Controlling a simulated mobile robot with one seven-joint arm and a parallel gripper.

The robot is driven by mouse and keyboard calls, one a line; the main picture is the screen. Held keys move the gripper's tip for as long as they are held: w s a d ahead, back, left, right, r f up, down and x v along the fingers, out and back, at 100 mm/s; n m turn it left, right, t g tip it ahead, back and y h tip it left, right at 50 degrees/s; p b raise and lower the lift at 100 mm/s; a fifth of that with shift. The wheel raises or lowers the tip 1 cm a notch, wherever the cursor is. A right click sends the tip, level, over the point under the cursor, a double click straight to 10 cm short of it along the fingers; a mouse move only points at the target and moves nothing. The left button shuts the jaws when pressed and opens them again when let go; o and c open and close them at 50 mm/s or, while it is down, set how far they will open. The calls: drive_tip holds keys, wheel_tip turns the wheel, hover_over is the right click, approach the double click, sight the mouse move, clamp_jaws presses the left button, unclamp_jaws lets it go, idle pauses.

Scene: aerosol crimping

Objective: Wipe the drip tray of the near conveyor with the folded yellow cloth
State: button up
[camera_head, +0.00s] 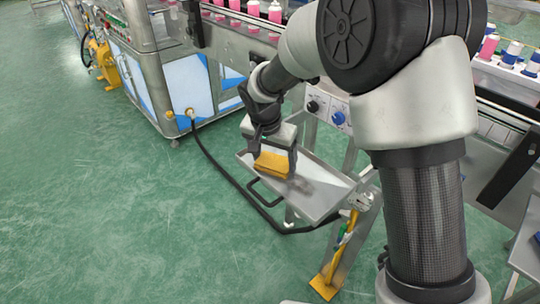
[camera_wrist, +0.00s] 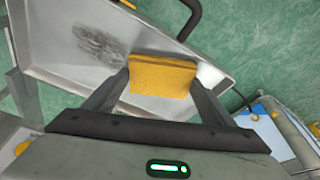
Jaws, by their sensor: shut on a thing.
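The folded yellow cloth (camera_head: 273,164) is held between the fingers of my gripper (camera_head: 276,160). In the wrist view the cloth (camera_wrist: 162,76) sits between the two dark fingers of my gripper (camera_wrist: 160,82). The drip tray (camera_head: 322,204) is a shallow grey metal tray with a black handle at its front, and it also shows in the wrist view (camera_wrist: 60,60). The cloth is over the tray's left part in the head view; I cannot tell whether it touches the tray floor. A dark smudge (camera_wrist: 98,43) marks the tray floor, to the left of the cloth in the wrist view.
A black hose (camera_head: 225,175) runs on the floor past the tray's front. The conveyor (camera_head: 240,38) carries pink and white cans behind the tray. A control panel with knobs (camera_head: 326,108) stands close behind it. A yellow-footed stand (camera_head: 340,255) is at the tray's right. Green floor is open at left.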

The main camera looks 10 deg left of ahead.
sight(284, 169)
drive_tip(key=shift+s+d, duration=1.45)
drive_tip(key=shift+d, duration=0.4)
drive_tip(key=shift+s+d, duration=1.45)
drive_tip(key=shift+d, duration=0.4)
drive_tip(key=shift+s+d, duration=1.45)
drive_tip(key=shift+d, duration=0.4)
drive_tip(key=shift+w+a+p, duration=0.15)
drive_tip(key=shift+w+a, duration=1.65)
drive_tip(key=shift+a, duration=0.5)
drive_tip(key=shift+w+a+p, duration=0.1)
drive_tip(key=shift+w+a, duration=1.7)
drive_tip(key=shift+a, duration=0.5)
drive_tip(key=shift+w+a+p, duration=0.15)
drive_tip(key=shift+w+a, duration=1.65)
drive_tip(key=shift+a, duration=0.5)
